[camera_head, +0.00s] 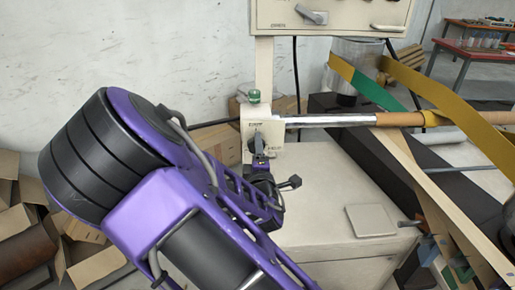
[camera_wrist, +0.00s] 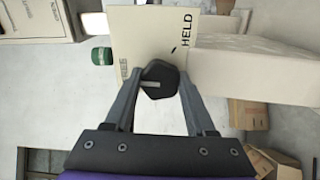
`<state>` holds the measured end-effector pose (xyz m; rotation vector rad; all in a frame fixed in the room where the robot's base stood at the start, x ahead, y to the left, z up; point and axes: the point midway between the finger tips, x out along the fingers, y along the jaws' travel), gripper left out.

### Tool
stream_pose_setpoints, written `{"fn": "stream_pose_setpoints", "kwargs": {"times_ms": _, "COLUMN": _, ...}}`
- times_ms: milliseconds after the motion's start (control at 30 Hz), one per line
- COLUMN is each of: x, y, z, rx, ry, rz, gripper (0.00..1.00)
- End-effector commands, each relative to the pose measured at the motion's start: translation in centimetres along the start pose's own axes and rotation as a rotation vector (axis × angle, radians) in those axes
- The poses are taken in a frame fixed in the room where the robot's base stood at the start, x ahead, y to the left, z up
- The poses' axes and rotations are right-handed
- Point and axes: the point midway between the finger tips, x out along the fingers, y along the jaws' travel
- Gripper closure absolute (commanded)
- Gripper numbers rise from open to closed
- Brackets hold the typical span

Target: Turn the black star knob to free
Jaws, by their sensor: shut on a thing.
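The black star knob (camera_wrist: 164,75) sits on a cream plate (camera_wrist: 138,30) with two printed words. In the wrist view, HELD (camera_wrist: 187,34) is at the upper right and a word that looks like FREE (camera_wrist: 123,68) is at the left. A grey bar on the knob's face lies nearly level, on its left half. My gripper (camera_wrist: 159,84) is shut on the knob, one finger on each side. In the head view, my gripper (camera_head: 258,154) meets the knob (camera_head: 255,141) at the plate's front; the fingertips are small and partly hidden there.
A green cap (camera_head: 254,96) tops the plate's housing. A metal shaft (camera_head: 325,120) runs right from it to a brown tube (camera_head: 398,119) and yellow and green strips. A cream cabinet (camera_head: 335,180) is below. A control panel (camera_head: 330,15) is above. Cardboard boxes (camera_head: 95,262) lie at the left.

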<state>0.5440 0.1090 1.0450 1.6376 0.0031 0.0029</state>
Motion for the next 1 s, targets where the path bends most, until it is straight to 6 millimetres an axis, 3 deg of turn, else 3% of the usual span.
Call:
{"fn": "stream_pose_setpoints", "kwargs": {"times_ms": 467, "x": 0.09, "y": 0.18, "z": -0.03, "rx": -0.009, "ry": 0.001, "rz": 0.005, "gripper": 1.00}}
{"fn": "stream_pose_setpoints", "kwargs": {"times_ms": 500, "x": 0.09, "y": 0.18, "z": -0.03, "rx": -0.009, "ry": 0.001, "rz": 0.005, "gripper": 0.37}}
{"fn": "stream_pose_setpoints", "kwargs": {"times_ms": 600, "x": 0.07, "y": 0.15, "z": -0.02, "rx": -0.009, "ry": 0.000, "rz": 0.004, "gripper": 0.19}}
{"fn": "stream_pose_setpoints", "kwargs": {"times_ms": 633, "x": 0.07, "y": 0.13, "z": -0.02, "rx": -0.009, "ry": 0.000, "rz": 0.003, "gripper": 0.14}}
{"fn": "stream_pose_setpoints", "kwargs": {"times_ms": 1000, "x": 0.07, "y": 0.04, "z": 0.01, "rx": -0.010, "ry": 0.000, "rz": 0.001, "gripper": 0.14}}
